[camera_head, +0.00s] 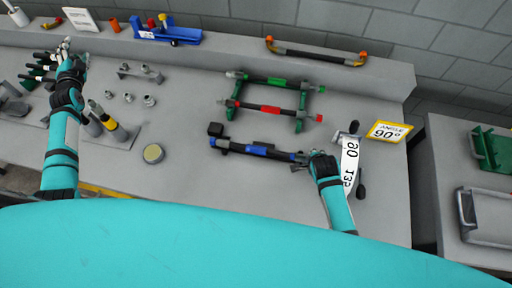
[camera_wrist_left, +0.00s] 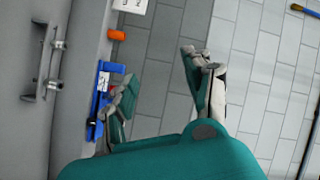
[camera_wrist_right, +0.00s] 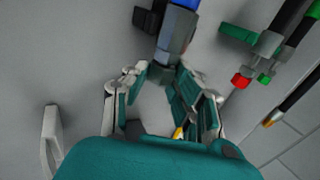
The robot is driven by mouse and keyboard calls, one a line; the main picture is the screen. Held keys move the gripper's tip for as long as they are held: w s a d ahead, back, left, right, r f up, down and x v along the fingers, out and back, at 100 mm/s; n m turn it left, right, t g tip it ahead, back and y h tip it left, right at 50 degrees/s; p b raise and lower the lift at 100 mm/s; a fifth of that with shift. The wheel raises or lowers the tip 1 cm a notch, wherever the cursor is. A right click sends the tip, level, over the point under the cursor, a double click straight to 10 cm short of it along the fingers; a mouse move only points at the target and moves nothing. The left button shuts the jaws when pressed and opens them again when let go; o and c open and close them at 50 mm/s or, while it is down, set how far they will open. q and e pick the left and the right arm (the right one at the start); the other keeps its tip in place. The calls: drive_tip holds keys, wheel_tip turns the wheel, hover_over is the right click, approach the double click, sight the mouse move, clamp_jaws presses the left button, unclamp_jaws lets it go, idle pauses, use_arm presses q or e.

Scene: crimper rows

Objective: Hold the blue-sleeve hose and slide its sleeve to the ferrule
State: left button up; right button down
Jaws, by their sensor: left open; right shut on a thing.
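The blue-sleeve hose (camera_head: 257,150) lies roughly level across the middle of the bench, a dark hose with blue bands along it. Its left end is by a small black block (camera_head: 215,130). My right gripper (camera_head: 312,160) is shut on its right end. The right wrist view shows a grey fitting (camera_wrist_right: 174,45) at the fingertips (camera_wrist_right: 158,78), with blue at the top edge. I cannot tell which part is the ferrule. My left gripper (camera_head: 68,52) is open and empty above the far left of the bench; its spread fingers show in the left wrist view (camera_wrist_left: 160,85).
A green-sleeve hose (camera_head: 266,80) and a red-sleeve hose (camera_head: 270,109) rest on green supports behind. A white angle strip (camera_head: 349,165) and a yellow-edged angle sign (camera_head: 388,132) stand at right. Small fittings (camera_head: 128,97), a round tin (camera_head: 153,153) and a blue tool (camera_head: 170,36) are at left.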

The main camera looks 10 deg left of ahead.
use_arm(q)
drive_tip(key=w+d+f+m+h, duration=0.2)
drive_tip(key=w+d+f+h, duration=0.15)
drive_tip(key=d, duration=0.45)
drive_tip(key=m+g+h, duration=0.5)
drive_tip(key=m+g, duration=0.5)
drive_tip(key=g, duration=0.2)
hover_over(256, 149)
drive_tip(key=s, duration=0.3)
wheel_tip(256, 149, down, 12)
drive_tip(key=x, duration=1.1)
drive_tip(key=shift+w+f, duration=0.15)
drive_tip(key=shift+f, duration=0.15)
clamp_jaws()
